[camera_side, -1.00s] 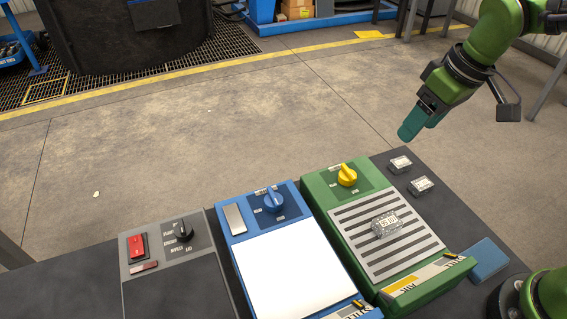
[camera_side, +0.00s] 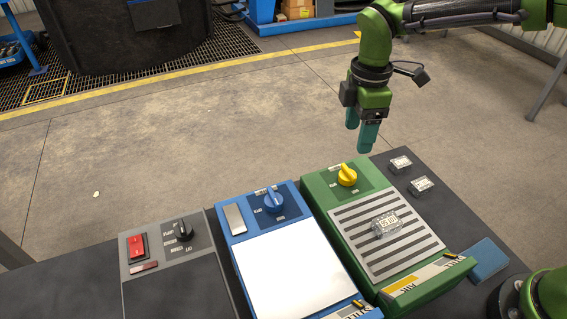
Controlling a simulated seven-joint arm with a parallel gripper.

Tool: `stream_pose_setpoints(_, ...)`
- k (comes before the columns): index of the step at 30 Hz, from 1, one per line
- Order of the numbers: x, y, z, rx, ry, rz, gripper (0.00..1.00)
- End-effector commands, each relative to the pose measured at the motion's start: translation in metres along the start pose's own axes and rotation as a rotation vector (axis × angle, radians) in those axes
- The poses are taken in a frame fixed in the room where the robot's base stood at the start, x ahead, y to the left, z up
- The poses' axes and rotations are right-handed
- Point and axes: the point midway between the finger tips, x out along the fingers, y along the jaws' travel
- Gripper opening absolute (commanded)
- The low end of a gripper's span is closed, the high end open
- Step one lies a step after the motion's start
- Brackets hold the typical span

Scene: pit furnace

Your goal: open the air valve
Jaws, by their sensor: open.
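The air valve looks to be the yellow knob (camera_side: 347,175) at the top of the green panel (camera_side: 318,192), which carries the word "AIR" on its front label. My gripper (camera_side: 360,138) points down with two teal fingers, a gap between them. It is above and slightly right of the yellow knob in the picture, apart from it and holding nothing. The knob is in full view.
Left of the green panel is a blue panel (camera_side: 228,240) with a blue knob (camera_side: 273,200). Further left, a grey panel has a red switch (camera_side: 137,246) and a black knob (camera_side: 183,231). Small clear blocks (camera_side: 400,164) lie right of the green panel, another on its slats (camera_side: 386,224).

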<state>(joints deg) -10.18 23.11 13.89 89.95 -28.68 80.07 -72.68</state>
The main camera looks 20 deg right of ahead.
Motion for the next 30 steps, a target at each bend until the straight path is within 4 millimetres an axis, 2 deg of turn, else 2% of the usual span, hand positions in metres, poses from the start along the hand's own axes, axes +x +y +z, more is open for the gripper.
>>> stream_pose_setpoints(1,0.013,-0.001,0.001,0.0,-0.003,-0.005,0.67)
stream_pose_setpoints(9,0.071,-0.001,0.001,0.002,-0.002,-0.004,0.67)
stream_pose_setpoints(15,0.101,0.0,0.0,0.002,0.0,-0.002,0.67)
stream_pose_setpoints(21,0.114,0.0,0.0,0.002,0.001,-0.001,0.67)
stream_pose_setpoints(29,0.114,0.0,0.0,0.003,0.001,0.0,0.67)
stream_pose_setpoints(30,0.114,0.0,0.0,0.002,0.001,0.0,0.62)
